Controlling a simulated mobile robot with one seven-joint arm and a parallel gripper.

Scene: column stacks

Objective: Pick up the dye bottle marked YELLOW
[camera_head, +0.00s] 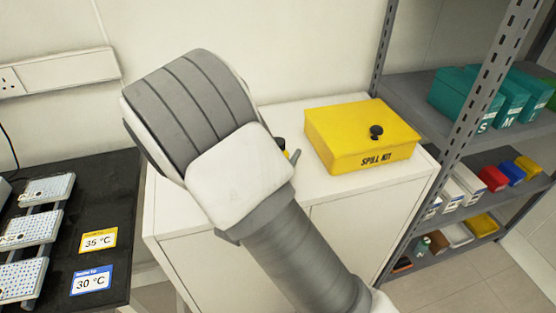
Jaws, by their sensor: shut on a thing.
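My arm (300,255) rises from the lower right, and its large white and grey section (190,110) fills the middle of the head view.
A yellow SPILL KIT box (345,138) with a black knob sits on the white cabinet (270,104). A grey shelf rack (425,95) with teal boxes and coloured cartons stands right. A dark bench (120,185) with perforated trays and temperature cards is left.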

